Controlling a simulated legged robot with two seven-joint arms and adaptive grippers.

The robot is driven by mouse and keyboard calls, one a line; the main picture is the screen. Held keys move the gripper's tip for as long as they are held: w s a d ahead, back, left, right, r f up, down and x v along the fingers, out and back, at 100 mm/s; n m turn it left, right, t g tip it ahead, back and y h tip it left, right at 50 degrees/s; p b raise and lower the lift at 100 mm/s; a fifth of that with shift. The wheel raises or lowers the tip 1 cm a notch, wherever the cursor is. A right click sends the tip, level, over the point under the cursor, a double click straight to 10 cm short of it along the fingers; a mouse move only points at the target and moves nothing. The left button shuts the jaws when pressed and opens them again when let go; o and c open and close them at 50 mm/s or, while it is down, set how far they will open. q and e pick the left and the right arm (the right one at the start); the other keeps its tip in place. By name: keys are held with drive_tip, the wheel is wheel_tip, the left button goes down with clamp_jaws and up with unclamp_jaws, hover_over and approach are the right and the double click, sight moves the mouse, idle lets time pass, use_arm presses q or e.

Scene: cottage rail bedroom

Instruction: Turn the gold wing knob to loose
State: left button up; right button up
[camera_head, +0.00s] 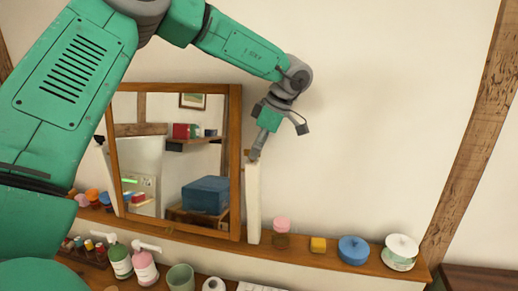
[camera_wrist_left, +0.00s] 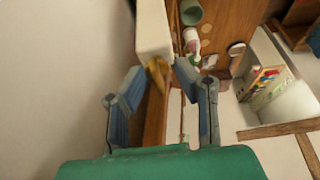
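The gold wing knob (camera_head: 248,153) sits at the top of a white post (camera_head: 253,200) beside the mirror (camera_head: 241,130), and it is mostly hidden by my gripper in the head view. My left gripper (camera_head: 256,152) points down at the post top. In the left wrist view the knob (camera_wrist_left: 157,73) shows between the two fingertips of my left gripper (camera_wrist_left: 159,68), with a small gap on each side. The fingers are open. I cannot tell whether either finger touches the knob. My right gripper is not in view.
A wooden shelf (camera_head: 325,260) runs below the mirror, holding a pink-topped jar (camera_head: 281,226), a yellow block (camera_head: 318,245), a blue round container (camera_head: 353,250) and a white lidded dish (camera_head: 401,247). Pump bottles (camera_head: 144,266) stand lower left. The wall right of the post is clear.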

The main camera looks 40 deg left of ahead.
use_arm(q)
drive_tip(key=shift+a+f, duration=0.2)
drive_tip(key=shift+a, duration=0.3)
drive_tip(key=shift+c, duration=0.8)
drive_tip(key=shift+a, duration=0.4)
clamp_jaws()
drive_tip(key=shift+s, duration=0.15)
drive_tip(key=shift+d+n, duration=0.3)
drive_tip(key=shift+d, duration=0.05)
drive_tip(key=n+g+h, duration=0.1)
drive_tip(key=n, duration=0.3)
drive_tip(key=shift+a, duration=0.15)
